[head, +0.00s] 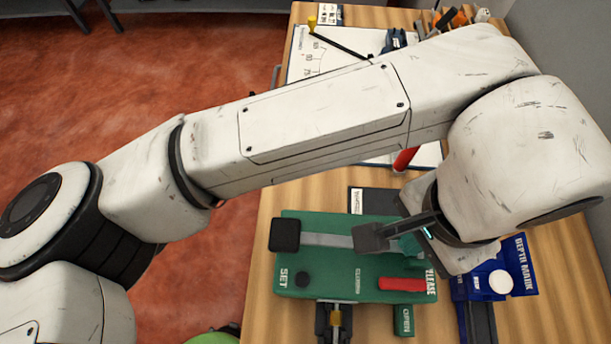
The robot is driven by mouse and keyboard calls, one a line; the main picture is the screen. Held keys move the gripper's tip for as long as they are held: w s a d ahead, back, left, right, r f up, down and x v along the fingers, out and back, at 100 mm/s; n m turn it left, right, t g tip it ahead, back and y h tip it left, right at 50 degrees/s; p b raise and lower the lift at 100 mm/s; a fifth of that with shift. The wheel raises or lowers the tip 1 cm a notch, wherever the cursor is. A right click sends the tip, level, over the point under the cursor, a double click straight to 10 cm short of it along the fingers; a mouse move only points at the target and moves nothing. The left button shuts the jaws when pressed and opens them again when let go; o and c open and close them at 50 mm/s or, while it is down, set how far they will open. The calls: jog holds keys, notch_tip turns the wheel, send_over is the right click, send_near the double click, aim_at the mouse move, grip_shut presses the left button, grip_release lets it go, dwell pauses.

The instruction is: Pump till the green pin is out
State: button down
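A green device (330,268) lies on the wooden table, marked SET, RELEASE and, less clearly, a word like CLOSING. A grey bar (325,240) with a black block (285,235) at its left end runs across its top. My gripper (388,236) is over the device's upper right part, at the right end of the bar. A small green piece shows by its fingers. My wrist hides part of the fingers, so their grip is unclear. I cannot make out a separate green pin.
A green OPEN tab (403,320) and a dark fixture with a yellow part (335,322) are below the device. A blue DEPTH MARK fixture (520,265) stands right. A white board (308,55), a red cylinder (405,160) and tools are at the back. My arm covers the middle.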

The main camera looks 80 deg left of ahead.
jog(key=shift+d+f+b, duration=0.1)
jog(key=shift+f+b, duration=0.2)
jog(key=shift+f, duration=0.8)
jog(key=shift+w+r+p, duration=0.15)
jog(key=shift+r+p, duration=1.1)
jog(key=shift+r, duration=0.3)
jog(key=shift+s+f+b, duration=0.2)
jog(key=shift+f+b, duration=0.65)
jog(key=shift+f, duration=0.7)
jog(key=shift+w+r+p, duration=0.2)
jog(key=shift+r+p, duration=1.1)
jog(key=shift+r, duration=0.3)
